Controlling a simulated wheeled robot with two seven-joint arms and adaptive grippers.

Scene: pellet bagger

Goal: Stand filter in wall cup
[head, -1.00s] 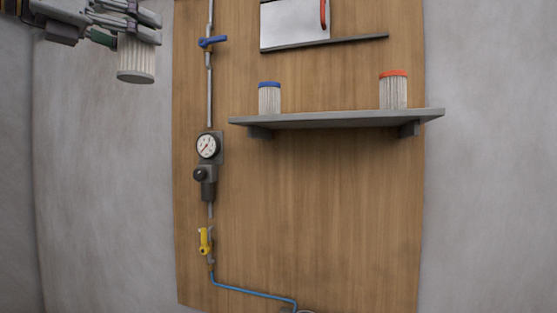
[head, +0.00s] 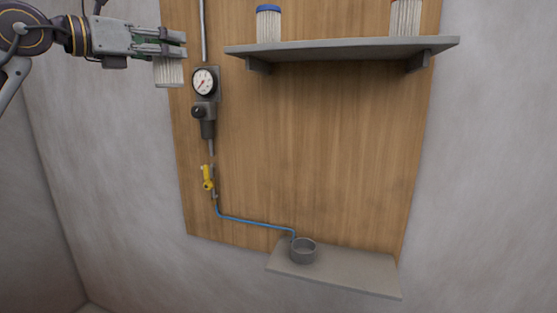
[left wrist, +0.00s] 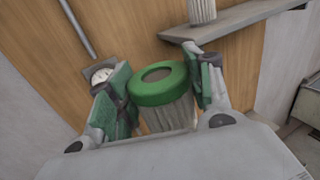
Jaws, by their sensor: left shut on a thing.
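In the left wrist view the filter's green ring-shaped cap (left wrist: 158,83) sits between the two green-padded fingers (left wrist: 164,88). The filter hangs upright below the fingers. The grey round cup (head: 303,251) is open and empty-looking, on the low ledge at the bottom of the panel, well below and right of the gripper. My right gripper is not in view.
A shelf (head: 340,49) on the panel holds a blue-capped filter (head: 268,24) and a red-capped filter (head: 405,18). A gauge (head: 204,82), a yellow valve (head: 207,178) and a blue hose (head: 255,222) run down the panel's left side. The low ledge (head: 350,272) is otherwise bare.

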